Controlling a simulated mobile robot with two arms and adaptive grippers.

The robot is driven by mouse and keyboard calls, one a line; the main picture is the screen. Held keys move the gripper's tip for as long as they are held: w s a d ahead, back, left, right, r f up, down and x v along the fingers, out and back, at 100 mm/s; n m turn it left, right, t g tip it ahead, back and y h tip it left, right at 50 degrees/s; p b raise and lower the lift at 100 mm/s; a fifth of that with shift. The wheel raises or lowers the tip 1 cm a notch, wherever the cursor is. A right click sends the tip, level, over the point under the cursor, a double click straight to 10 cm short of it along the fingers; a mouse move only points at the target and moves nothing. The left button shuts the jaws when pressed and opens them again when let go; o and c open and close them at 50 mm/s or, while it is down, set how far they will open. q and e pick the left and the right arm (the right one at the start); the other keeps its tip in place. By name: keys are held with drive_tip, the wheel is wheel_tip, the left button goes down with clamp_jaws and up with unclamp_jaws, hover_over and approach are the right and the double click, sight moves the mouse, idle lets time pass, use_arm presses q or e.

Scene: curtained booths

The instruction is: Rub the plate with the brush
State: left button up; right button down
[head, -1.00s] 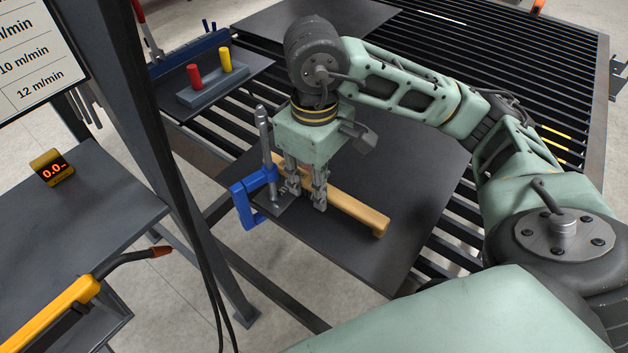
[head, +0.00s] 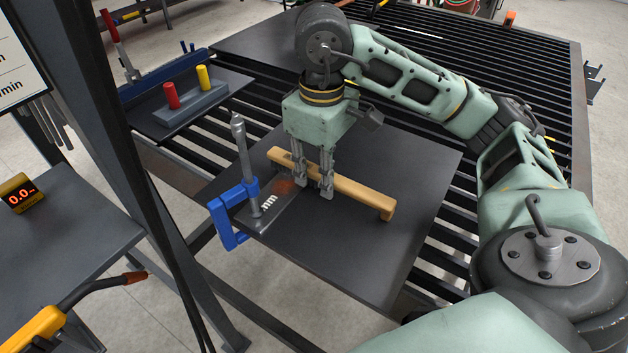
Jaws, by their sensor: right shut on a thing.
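The plate (head: 257,217) is a small grey metal piece at the left edge of the dark work table, held by a blue clamp (head: 224,222). It has a reddish-brown patch and short bright marks. My right gripper (head: 326,188) points down and is shut on the long wooden handle of the brush (head: 360,194), right of the clamp's screw. The brush lies slantwise, its far end beside the plate's rusty patch. Its bristles are hidden, so I cannot tell whether they touch the plate. My left gripper is out of view.
The upright clamp screw (head: 243,150) stands close left of the brush. A holder with a red peg (head: 171,96) and a yellow peg (head: 203,77) is at the back left. A dark post (head: 130,140) stands at left. The table's front right (head: 360,255) is clear.

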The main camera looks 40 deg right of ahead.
sight(299, 212)
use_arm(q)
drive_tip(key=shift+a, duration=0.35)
use_arm(e)
drive_tip(key=shift+d+r, duration=0.1)
drive_tip(key=shift+d, duration=0.05)
drive_tip(key=shift+s+a+f, duration=0.1)
drive_tip(key=shift+s+a, duration=0.2)
drive_tip(key=shift+a, duration=0.55)
drive_tip(key=shift+s+a+f, duration=0.1)
drive_tip(key=shift+s+a, duration=0.2)
drive_tip(key=shift+a, duration=0.55)
drive_tip(key=shift+s+a+p, duration=0.25)
drive_tip(key=shift+s+a, duration=0.05)
drive_tip(key=shift+a, duration=0.55)
drive_tip(key=shift+s+a+p, duration=0.2)
drive_tip(key=shift+s+a, duration=0.05)
drive_tip(key=shift+a, duration=0.55)
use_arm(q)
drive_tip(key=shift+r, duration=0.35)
use_arm(e)
drive_tip(key=shift+r, duration=0.1)
wheel_tip(299, 212, up, 5)
drive_tip(key=p, duration=0.4)
drive_tip(key=shift+r, duration=0.2)
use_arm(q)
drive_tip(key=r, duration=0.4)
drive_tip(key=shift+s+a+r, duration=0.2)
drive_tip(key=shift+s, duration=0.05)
use_arm(e)
drive_tip(key=shift+r, duration=0.35)
